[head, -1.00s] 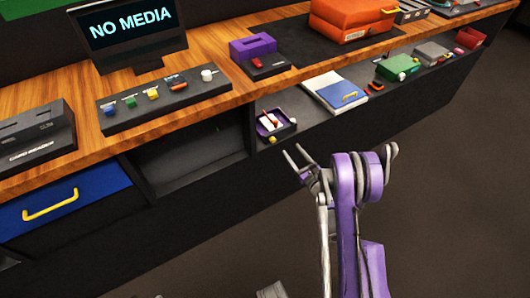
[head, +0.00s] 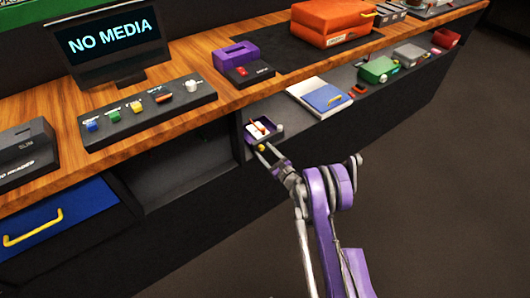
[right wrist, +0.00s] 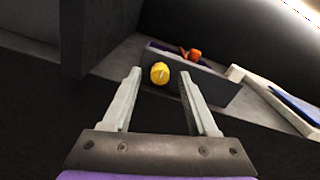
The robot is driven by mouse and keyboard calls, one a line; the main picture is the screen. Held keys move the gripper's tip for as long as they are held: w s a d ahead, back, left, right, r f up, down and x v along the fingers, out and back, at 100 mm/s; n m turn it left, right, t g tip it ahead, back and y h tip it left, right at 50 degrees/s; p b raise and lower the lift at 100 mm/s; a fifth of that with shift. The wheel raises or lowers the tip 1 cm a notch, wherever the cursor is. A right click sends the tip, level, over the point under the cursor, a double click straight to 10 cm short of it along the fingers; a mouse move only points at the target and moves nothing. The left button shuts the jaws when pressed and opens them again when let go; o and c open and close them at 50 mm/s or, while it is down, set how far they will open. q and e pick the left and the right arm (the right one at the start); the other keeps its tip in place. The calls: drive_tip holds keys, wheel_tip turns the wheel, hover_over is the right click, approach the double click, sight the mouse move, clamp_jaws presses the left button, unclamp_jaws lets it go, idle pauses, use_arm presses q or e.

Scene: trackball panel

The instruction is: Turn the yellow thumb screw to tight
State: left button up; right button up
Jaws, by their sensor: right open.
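The yellow thumb screw (right wrist: 160,73) is a round knob on the front of a small dark box (right wrist: 215,84) with a purple tray top. In the head view the thumb screw (head: 261,148) is a small yellow spot on the box's near side. My right gripper (right wrist: 159,82) is open, and in the right wrist view the knob appears between its two fingertips. The right gripper (head: 265,150) also reaches up to the box in the head view. I cannot tell whether the fingers touch the knob. My left gripper is not in view.
The box sits on a low shelf beside a dark divider wall (right wrist: 98,35). A white and blue book (head: 321,96) lies to its right. The wooden counter (head: 190,68) with a button panel (head: 146,115) is above. Open floor (head: 440,180) lies at the right.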

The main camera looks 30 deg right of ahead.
drive_tip(key=shift+w, duration=0.1)
clamp_jaws()
idle(0.3)
